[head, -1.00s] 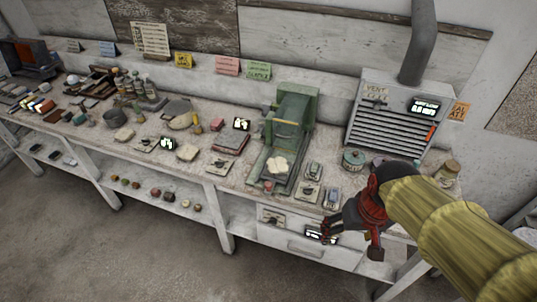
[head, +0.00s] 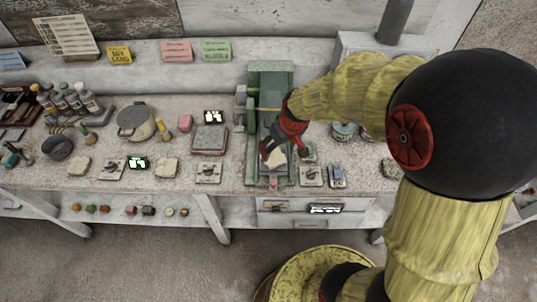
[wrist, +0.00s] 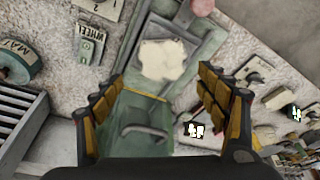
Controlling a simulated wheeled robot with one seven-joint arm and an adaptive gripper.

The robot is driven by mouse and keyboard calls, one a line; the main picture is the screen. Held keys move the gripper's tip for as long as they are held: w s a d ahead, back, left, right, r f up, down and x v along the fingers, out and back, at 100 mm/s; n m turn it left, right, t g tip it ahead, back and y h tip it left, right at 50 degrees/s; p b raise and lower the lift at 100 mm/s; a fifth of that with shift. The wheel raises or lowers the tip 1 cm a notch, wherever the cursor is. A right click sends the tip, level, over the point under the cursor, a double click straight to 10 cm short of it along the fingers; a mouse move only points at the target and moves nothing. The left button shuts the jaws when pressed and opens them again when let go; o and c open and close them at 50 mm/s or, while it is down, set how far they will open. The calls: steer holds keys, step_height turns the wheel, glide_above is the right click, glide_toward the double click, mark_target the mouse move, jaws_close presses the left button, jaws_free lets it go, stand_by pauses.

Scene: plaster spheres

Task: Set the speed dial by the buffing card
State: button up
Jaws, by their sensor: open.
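Several pale plates with dark dials lie on the bench: one right of the green machine (head: 312,175), one left of it (head: 208,173), and one farther left (head: 112,168). I cannot tell which is the speed dial. A yellow card (head: 120,54), a pink card (head: 177,51) and a green card (head: 216,50) stand on the back ledge; their small print is unclear, so I cannot pick out the buffing card. My gripper (head: 276,151) is open and empty over the front of the green machine (head: 270,72). The wrist view shows its spread fingers (wrist: 162,78) with a pale patch between them.
A small screen (head: 137,162) sits near the left dial plates, another (head: 214,117) behind the brown block (head: 209,139). A pot (head: 136,120) stands left. A unit labelled WHEEL (wrist: 88,42) shows beside the machine. Drawers (head: 310,222) are below the bench front.

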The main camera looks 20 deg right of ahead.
mark_target(273, 156)
steer(key=b+x, duration=0.2)
steer(key=x, duration=0.6)
steer(key=shift+a, duration=0.2)
steer(key=shift+r, duration=0.1)
steer(key=c, duration=0.3)
steer(key=c, duration=1.2)
steer(key=shift+c, duration=0.3)
steer(key=shift+r, duration=0.1)
